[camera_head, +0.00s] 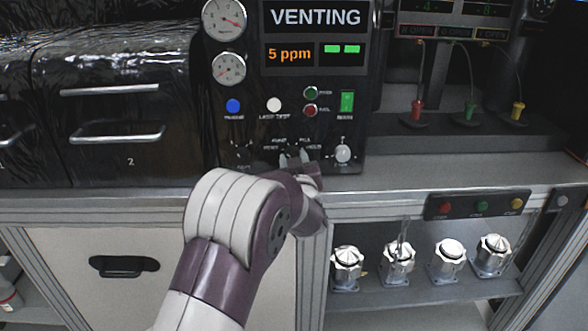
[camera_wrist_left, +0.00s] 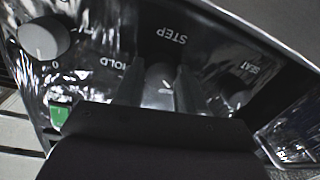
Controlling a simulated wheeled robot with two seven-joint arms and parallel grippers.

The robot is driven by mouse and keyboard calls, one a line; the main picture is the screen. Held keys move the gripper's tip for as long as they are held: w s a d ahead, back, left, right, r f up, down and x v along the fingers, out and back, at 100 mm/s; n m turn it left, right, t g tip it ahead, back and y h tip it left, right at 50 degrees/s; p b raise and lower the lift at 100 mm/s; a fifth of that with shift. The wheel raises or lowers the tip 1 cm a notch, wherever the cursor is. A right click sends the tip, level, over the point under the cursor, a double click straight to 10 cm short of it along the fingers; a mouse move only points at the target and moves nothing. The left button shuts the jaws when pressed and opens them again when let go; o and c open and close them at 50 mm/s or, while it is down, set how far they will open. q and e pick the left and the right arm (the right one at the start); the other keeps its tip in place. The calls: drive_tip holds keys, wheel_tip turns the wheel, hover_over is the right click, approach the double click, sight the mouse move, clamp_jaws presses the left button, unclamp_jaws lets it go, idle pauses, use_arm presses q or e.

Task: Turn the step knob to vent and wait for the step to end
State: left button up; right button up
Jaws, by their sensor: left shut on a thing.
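The step knob (camera_wrist_left: 160,84) is a grey knob on the dark control panel, below the STEP label in the left wrist view. My left gripper (camera_wrist_left: 160,95) is shut on it, one finger on each side. In the head view my left gripper (camera_head: 296,163) is at the bottom of the panel and mostly covers the knob, so its exact setting cannot be read. The panel's screen (camera_head: 316,20) reads VENTING. A smaller display (camera_head: 289,54) reads 5 ppm in orange, beside two green bars (camera_head: 342,49). My right gripper is not in view.
A light round knob (camera_head: 342,153) is just right of my gripper, and a dark seat knob (camera_head: 242,152) is to the left. Two gauges (camera_head: 229,69), coloured buttons and a green switch (camera_head: 347,102) are above. Several metal housings (camera_head: 398,262) stand on the lower right shelf.

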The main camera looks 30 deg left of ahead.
use_arm(q)
drive_tip(key=shift+n+b, duration=0.8)
drive_tip(key=shift+n, duration=0.3)
drive_tip(key=o, duration=1)
drive_tip(key=shift+o, duration=0.2)
drive_tip(key=v, duration=1.2)
drive_tip(key=shift+s+d+r, duration=0.15)
drive_tip(key=shift+s+d, duration=0.05)
drive_tip(key=shift+s, duration=0.15)
